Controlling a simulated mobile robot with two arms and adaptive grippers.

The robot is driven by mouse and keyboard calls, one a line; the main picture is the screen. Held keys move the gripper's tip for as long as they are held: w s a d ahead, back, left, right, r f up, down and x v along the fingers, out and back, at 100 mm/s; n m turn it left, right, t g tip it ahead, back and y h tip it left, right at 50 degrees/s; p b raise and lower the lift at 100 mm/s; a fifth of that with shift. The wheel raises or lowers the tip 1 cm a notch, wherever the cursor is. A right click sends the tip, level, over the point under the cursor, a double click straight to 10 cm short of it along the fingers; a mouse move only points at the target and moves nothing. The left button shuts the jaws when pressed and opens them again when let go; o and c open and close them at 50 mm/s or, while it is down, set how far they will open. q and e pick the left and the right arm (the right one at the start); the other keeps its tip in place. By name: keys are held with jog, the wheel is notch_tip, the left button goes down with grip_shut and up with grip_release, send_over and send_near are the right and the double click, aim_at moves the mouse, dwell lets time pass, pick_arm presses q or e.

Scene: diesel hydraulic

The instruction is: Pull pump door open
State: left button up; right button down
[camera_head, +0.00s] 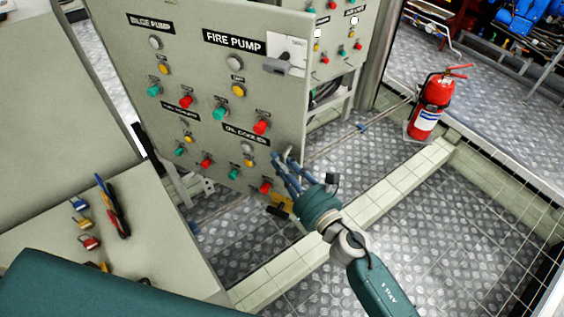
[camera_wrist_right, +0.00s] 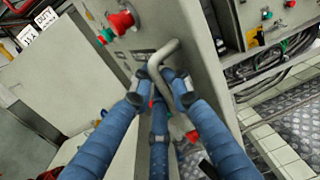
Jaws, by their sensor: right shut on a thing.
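The pump door is a grey panel (camera_head: 215,65) labelled FIRE PUMP and BILGE PUMP, with coloured buttons and knobs, in the head view. Its face also shows in the right wrist view (camera_wrist_right: 137,50). A bent grey handle (camera_wrist_right: 160,57) sticks out near the door's right edge. My right gripper (camera_head: 284,168) is at the lower right corner of the door. In the right wrist view its blue fingers (camera_wrist_right: 165,80) are closed around the handle. The fingers hide part of the handle. My left gripper is in neither view.
A red fire extinguisher (camera_head: 432,105) stands on the right beside a pale tiled curb (camera_head: 385,195). A bench (camera_head: 150,240) at lower left holds padlocks (camera_head: 84,222) and tools. Another control panel (camera_head: 335,45) stands behind the door. The metal plate floor (camera_head: 430,240) at lower right is clear.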

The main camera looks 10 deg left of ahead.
jog(key=c, duration=1.9)
grip_release()
jog(key=shift+d+f, duration=0.15)
jog(key=shift+o, duration=0.9)
jog(key=v, duration=1.2)
